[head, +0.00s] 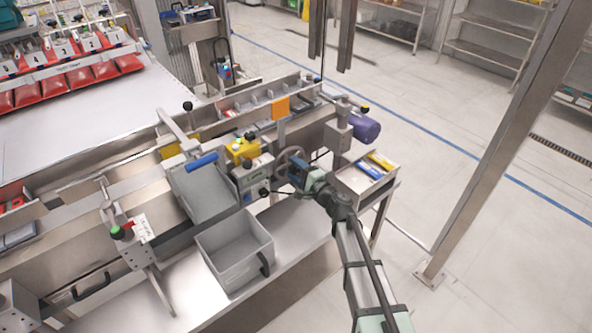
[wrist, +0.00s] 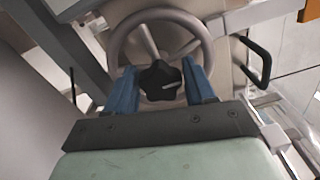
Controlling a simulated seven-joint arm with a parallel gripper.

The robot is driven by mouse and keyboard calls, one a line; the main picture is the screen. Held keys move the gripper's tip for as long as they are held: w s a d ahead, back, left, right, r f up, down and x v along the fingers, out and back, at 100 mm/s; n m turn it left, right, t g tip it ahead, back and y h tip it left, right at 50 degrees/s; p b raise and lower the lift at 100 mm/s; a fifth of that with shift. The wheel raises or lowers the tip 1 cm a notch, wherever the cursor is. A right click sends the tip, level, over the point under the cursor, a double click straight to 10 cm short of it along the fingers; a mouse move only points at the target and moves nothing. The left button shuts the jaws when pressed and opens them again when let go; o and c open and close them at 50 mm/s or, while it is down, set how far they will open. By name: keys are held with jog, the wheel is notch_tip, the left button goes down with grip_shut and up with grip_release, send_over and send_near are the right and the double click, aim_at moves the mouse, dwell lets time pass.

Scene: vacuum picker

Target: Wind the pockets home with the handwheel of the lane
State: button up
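The handwheel (head: 291,151) is a grey ring on the front of the lane's machine, right of centre in the head view. In the wrist view its rim (wrist: 160,14) arches above my fingers. A black star-shaped knob (wrist: 161,81) shows inside the rim. My gripper (head: 299,170) is at the wheel. In the wrist view the two blue fingers of my gripper (wrist: 161,86) stand apart, one on each side of the knob. Whether they press on it is unclear. The lower part of the wheel is hidden by my gripper. The pockets cannot be made out clearly.
A grey bin (head: 236,252) with a black handle stands on the bench left of my arm. A tray with blue and yellow items (head: 375,163) lies to the right. A purple motor (head: 366,129) and an orange plate (head: 281,107) stand behind the wheel. Open floor lies to the right.

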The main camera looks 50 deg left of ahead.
jog(key=o, duration=0.3)
jog(key=d, duration=1.4)
dwell(0.4)
